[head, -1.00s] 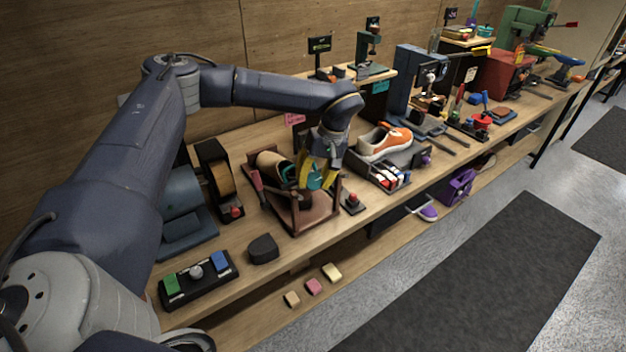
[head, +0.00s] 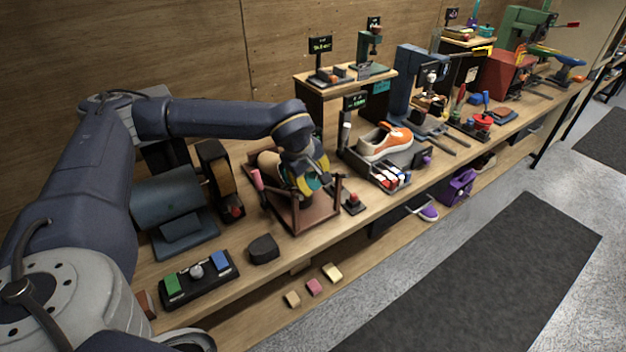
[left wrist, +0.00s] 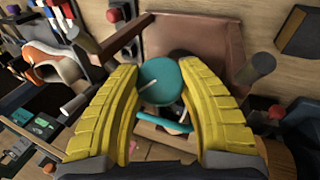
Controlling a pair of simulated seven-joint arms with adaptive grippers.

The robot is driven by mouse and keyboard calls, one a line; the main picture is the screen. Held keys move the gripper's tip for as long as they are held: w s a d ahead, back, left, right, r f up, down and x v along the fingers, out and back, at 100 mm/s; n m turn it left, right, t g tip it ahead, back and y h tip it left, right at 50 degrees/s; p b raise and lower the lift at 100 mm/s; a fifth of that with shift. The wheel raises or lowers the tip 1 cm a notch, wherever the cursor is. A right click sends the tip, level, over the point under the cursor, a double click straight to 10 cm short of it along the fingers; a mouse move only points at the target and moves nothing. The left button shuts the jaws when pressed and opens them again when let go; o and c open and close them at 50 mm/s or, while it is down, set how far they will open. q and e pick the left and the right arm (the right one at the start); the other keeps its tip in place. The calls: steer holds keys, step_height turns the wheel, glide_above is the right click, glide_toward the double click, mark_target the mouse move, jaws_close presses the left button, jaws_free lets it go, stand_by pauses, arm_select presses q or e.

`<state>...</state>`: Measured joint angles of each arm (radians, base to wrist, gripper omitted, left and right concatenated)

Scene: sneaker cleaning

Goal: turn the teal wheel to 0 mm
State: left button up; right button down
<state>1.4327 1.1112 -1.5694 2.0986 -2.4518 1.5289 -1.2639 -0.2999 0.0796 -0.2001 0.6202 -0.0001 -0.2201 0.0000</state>
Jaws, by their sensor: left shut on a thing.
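The teal wheel (left wrist: 160,84) is a round disc with a pale line on its face. It sits by the brown wooden frame (head: 302,218), and only a sliver of teal shows in the head view (head: 313,183). My left gripper (left wrist: 166,100) has yellow fingers shut on the wheel from both sides. In the head view the left gripper (head: 312,184) is tilted over the frame. A small dark display (head: 355,100) with green text stands behind; I cannot read its value. My right gripper is not in view.
An orange-and-white sneaker (head: 384,142) sits in a grey tray to the right. A red-button box (head: 353,203) is close to the frame's right side. A dark belt machine (head: 220,178) stands to the left, with a three-button panel (head: 198,275) in front.

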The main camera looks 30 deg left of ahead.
arm_select(q)
steer(key=shift+s+f+n+t, duration=0.1)
steer(key=shift+n+t, duration=0.2)
stand_by(0.4)
steer(key=o, duration=1)
steer(key=shift+o, duration=0.2)
steer(key=v, duration=1.2)
